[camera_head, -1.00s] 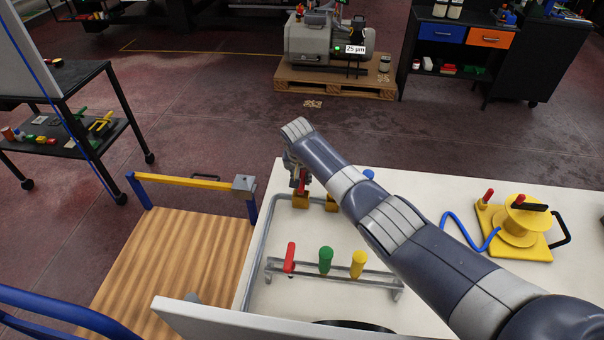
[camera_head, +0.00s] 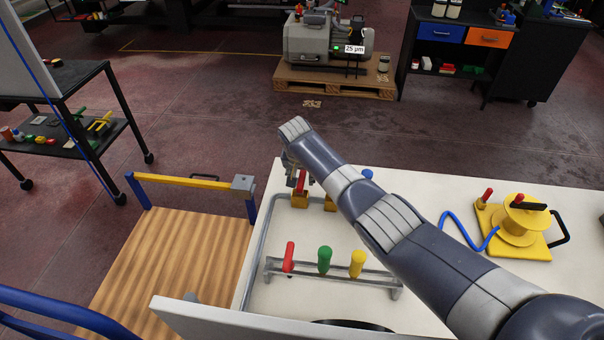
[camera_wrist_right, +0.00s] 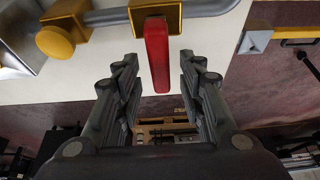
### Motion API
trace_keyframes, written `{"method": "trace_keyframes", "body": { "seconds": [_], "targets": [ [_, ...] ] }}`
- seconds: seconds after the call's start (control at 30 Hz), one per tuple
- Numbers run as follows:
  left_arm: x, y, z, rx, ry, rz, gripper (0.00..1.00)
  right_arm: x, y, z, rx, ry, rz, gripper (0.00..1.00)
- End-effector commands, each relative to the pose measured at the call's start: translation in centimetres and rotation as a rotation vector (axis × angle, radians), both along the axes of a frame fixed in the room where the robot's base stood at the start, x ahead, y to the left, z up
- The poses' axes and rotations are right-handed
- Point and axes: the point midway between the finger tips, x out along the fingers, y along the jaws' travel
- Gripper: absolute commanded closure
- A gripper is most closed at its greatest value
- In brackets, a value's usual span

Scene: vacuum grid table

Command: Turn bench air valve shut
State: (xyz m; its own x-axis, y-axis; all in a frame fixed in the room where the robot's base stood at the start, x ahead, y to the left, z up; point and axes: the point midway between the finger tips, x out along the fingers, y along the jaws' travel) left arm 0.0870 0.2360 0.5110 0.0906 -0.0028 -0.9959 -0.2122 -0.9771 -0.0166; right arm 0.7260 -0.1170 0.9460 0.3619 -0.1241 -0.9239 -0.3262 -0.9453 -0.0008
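The bench air valve has a yellow body (camera_head: 300,200) and a red lever (camera_head: 302,181), at the far left corner of the white bench. In the right wrist view the red lever (camera_wrist_right: 157,55) sticks out from the yellow body (camera_wrist_right: 155,12). My right gripper (camera_head: 291,172) is at the valve, partly hidden by its own wrist. In the wrist view my right gripper (camera_wrist_right: 158,66) is open, with one finger on each side of the lever's end and a visible gap on both sides. My left gripper is not in view.
A grey pipe (camera_wrist_right: 108,17) runs to the valve, with a yellow fitting (camera_wrist_right: 55,41) beside it. A rack (camera_head: 335,275) with red, green and yellow handles stands nearer on the bench. A yellow reel (camera_head: 515,228) with blue hose is at right. A yellow-barred cart (camera_head: 185,181) stands left.

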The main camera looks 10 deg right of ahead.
Motion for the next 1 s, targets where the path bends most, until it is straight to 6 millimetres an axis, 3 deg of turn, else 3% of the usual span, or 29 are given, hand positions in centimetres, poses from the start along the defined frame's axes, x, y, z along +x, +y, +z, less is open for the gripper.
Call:
{"method": "trace_keyframes", "body": {
  "seconds": [0.37,1.0],
  "targets": [
    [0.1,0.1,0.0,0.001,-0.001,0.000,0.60,-0.5,0.2,1.4,0.000,-0.002,0.001,0.63],
    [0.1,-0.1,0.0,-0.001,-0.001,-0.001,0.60,-3.9,1.4,10.1,0.000,-0.002,0.000,0.63]
  ]
}}
